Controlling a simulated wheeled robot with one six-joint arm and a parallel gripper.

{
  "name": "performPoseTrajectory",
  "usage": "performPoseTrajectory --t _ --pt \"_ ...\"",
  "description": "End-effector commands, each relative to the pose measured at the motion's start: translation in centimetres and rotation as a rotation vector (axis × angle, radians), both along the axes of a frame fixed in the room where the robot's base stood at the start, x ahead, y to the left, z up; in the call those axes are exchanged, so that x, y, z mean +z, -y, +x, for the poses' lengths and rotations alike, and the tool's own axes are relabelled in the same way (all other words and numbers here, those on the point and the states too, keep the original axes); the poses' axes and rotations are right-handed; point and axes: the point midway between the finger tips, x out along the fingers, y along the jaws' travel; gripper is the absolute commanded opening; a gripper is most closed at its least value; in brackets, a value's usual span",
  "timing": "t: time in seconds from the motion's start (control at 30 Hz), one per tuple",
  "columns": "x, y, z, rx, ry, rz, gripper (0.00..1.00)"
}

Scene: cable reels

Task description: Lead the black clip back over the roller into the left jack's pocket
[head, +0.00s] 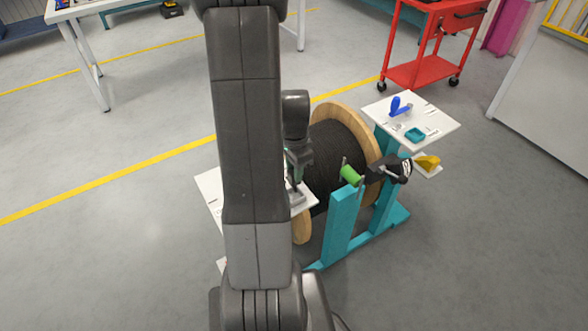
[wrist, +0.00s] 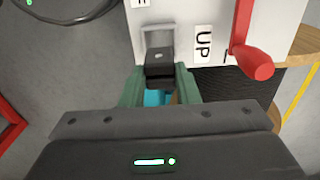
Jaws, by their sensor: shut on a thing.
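My gripper (wrist: 160,84) is shut on the black clip (wrist: 160,68) in the wrist view, with a green finger on each side. A grey U-shaped frame (wrist: 157,36) stands just beyond the clip on a white top plate; I cannot tell whether they touch. Something blue (wrist: 155,98) shows below the clip between the fingers. In the head view my gripper (head: 297,175) is low at the left white plate (head: 302,197), partly hidden by my arm. I cannot make out the left pocket.
The cable reel (head: 335,150) with wooden flanges sits on a teal stand (head: 341,225). A right white plate (head: 440,125) carries a blue lever (head: 398,106) and teal tray (head: 414,134). A red lever (wrist: 258,62) stands close right of my gripper. A red cart (head: 415,72) is behind.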

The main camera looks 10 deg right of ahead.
Motion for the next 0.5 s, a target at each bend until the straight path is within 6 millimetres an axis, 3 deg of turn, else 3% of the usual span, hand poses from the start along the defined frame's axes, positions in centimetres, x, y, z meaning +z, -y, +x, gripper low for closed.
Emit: performPoseTrajectory --t 0.5 --pt "-3.7 0.0 0.0 0.0 0.0 0.0 0.05"
